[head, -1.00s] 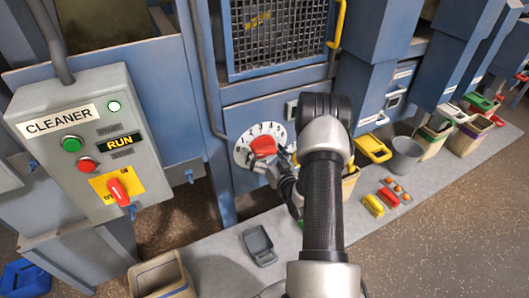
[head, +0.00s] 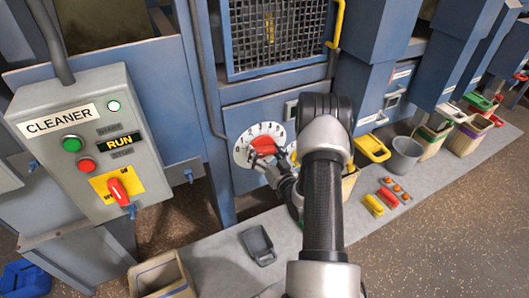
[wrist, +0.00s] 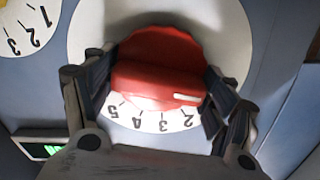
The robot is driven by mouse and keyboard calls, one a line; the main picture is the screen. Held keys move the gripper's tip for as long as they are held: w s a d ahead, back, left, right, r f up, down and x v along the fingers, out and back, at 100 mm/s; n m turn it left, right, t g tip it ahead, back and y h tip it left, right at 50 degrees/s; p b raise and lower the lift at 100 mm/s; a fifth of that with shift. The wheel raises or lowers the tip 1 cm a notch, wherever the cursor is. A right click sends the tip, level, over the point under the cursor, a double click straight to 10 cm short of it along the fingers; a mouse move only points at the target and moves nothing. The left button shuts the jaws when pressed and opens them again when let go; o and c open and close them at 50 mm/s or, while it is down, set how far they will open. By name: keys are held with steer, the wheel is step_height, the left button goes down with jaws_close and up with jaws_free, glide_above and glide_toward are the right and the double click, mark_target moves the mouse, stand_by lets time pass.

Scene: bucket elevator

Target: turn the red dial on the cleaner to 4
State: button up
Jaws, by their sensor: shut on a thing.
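The red dial (head: 264,146) sits on a round white number plate (head: 240,154) on the machine's blue front panel. It also shows in the wrist view (wrist: 155,85). My gripper (wrist: 155,72) is shut on the dial, one finger on each side of its raised grip. It also shows in the head view (head: 275,161), partly hidden by my arm. In the wrist view the numbers 5, 4, 3 and 2 show upside down below the dial.
A grey control box (head: 85,145) labelled CLEANER, with a RUN display and a red switch (head: 117,190), stands at left. A mesh window (head: 278,35) is above the dial.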

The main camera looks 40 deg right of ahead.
steer(key=shift+w+r, duration=0.15)
steer(key=shift+r, duration=0.05)
steer(key=m, duration=0.4)
steer(key=shift+r+m, duration=0.1)
steer(key=shift+m, duration=0.2)
steer(key=m, duration=0.5)
steer(key=shift+r+m, duration=0.1)
steer(key=shift+m, duration=0.2)
steer(key=m, duration=0.4)
steer(key=shift+w+p, duration=0.1)
steer(key=shift+p, duration=0.25)
steer(key=m, duration=0.5)
steer(key=shift+r+p, duration=0.1)
steer(key=shift+p, duration=0.2)
steer(key=o, duration=0.6)
steer(key=shift+c, duration=0.2)
steer(key=o, duration=0.4)
steer(key=shift+w, duration=0.1)
steer(key=shift+o, duration=0.4)
steer(key=shift+f, duration=0.25)
